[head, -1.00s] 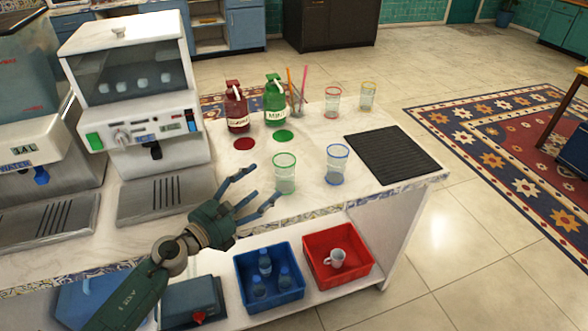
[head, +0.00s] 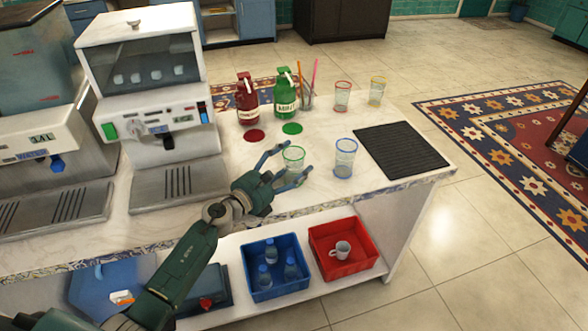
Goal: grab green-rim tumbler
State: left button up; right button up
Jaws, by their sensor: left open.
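The green-rim tumbler (head: 293,157) is a clear glass standing upright on the counter, left of the blue-rim tumbler (head: 345,158). My left gripper (head: 292,165) is open, with its two fingers reaching toward the green-rim tumbler. One finger shows at the tumbler's left and far side, the other in front of its lower part. I cannot tell whether the fingers touch the glass. My right gripper is not in view.
A red-rim tumbler (head: 341,97) and a yellow-rim tumbler (head: 376,92) stand farther back. A red bottle (head: 248,104) and a green bottle (head: 285,98) stand behind. A black ridged mat (head: 402,150) lies at right. The dispenser (head: 150,100) stands at left.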

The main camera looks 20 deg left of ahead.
pick_arm(q)
jog(key=c, duration=1)
jog(key=shift+r, duration=0.1)
